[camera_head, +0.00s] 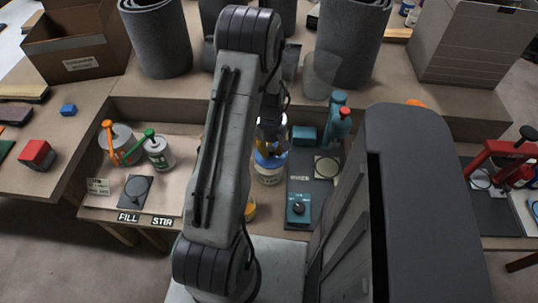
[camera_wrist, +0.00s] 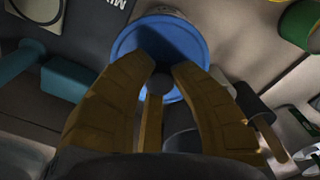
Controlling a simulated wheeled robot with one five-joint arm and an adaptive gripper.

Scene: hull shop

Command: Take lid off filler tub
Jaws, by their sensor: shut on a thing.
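The filler tub (camera_head: 268,176) is a white tub with a label, standing behind my arm in the head view. Its round blue lid (camera_head: 268,160) sits at its top; I cannot tell whether there is a gap under it. In the wrist view the blue lid (camera_wrist: 127,42) lies right beneath my gripper, with a dark round knob (camera_wrist: 160,83) in its middle. My gripper (camera_wrist: 160,75) has its yellow-brown fingers closed in on this knob from both sides. In the head view my gripper (camera_head: 271,147) is over the lid, partly hidden by my arm.
A dark mat (camera_head: 311,185) with a teal box (camera_head: 299,208) lies right of the tub.

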